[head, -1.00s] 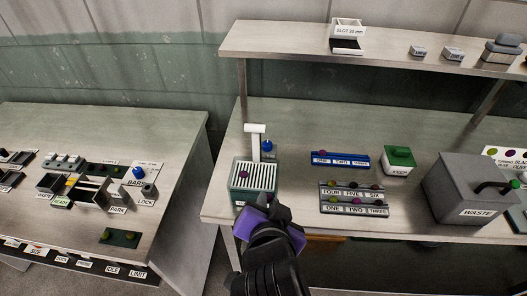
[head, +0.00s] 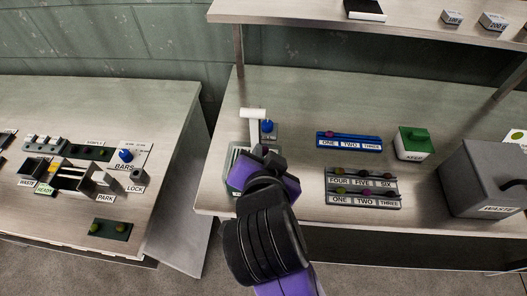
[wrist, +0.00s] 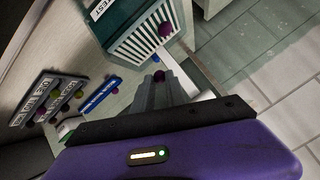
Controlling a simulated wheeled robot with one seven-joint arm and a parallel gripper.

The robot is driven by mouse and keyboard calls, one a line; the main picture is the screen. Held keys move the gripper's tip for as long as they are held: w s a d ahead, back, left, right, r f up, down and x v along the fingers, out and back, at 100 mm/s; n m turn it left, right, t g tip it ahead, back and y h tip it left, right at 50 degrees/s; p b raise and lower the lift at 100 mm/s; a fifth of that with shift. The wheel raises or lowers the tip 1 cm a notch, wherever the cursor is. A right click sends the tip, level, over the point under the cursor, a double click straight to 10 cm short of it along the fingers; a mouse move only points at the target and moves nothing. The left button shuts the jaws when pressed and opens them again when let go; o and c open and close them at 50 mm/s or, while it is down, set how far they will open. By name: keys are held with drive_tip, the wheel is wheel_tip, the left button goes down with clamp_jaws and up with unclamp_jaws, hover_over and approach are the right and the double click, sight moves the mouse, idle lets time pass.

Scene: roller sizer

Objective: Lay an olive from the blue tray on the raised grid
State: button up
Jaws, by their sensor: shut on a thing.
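The raised grid (wrist: 138,48) is a slatted top on a green box, apart from the held olive in that picture. Another dark purple olive (wrist: 165,29) lies on its slats. In the head view my gripper (head: 262,152) covers most of the grid (head: 236,160), and the held olive is hidden.
A white T-shaped post (head: 253,114) and a blue knob (head: 268,126) stand behind the grid. A grey tray (head: 345,187) with several olives, a green-lidded box (head: 413,143) and the grey waste bin (head: 490,180) stand right. A shelf (head: 400,22) hangs above.

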drive_tip(key=shift+f+b, duration=1.85)
drive_tip(key=shift+f, duration=0.6)
drive_tip(key=shift+s+p, duration=0.2)
drive_tip(key=shift+p, duration=0.2)
drive_tip(key=o, duration=0.8)
drive_tip(key=shift+o, duration=1.9)
drive_tip(key=shift+f, duration=0.1)
